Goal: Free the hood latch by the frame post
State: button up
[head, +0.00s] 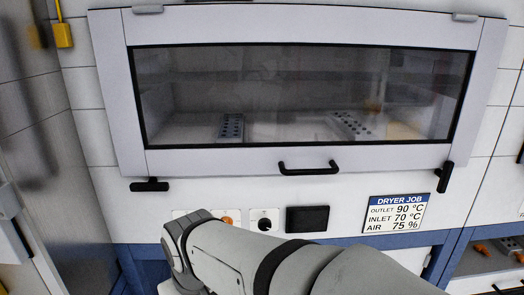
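The hood (115,95) is a pale framed cover with a wide window, and it appears closed. A black latch (150,185) lies level below its lower left corner. A second black latch (444,177) stands nearly upright at the lower right corner. I cannot tell for certain which latch is by the frame post. A black bar handle (308,168) sits at the middle of the lower edge. My arm reaches in from the bottom right, below the hood and apart from both latches. My gripper is out of view below the bottom edge.
Behind the window are two perforated racks (231,128) (352,125). Under the hood are a black knob (264,224), an orange knob partly behind my arm, a dark screen (307,219) and a "DRYER JOB" sign (396,214). A grey cabinet side (40,130) stands close at the left.

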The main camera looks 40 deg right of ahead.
aim_at(444, 175)
jog(key=z, duration=2.65)
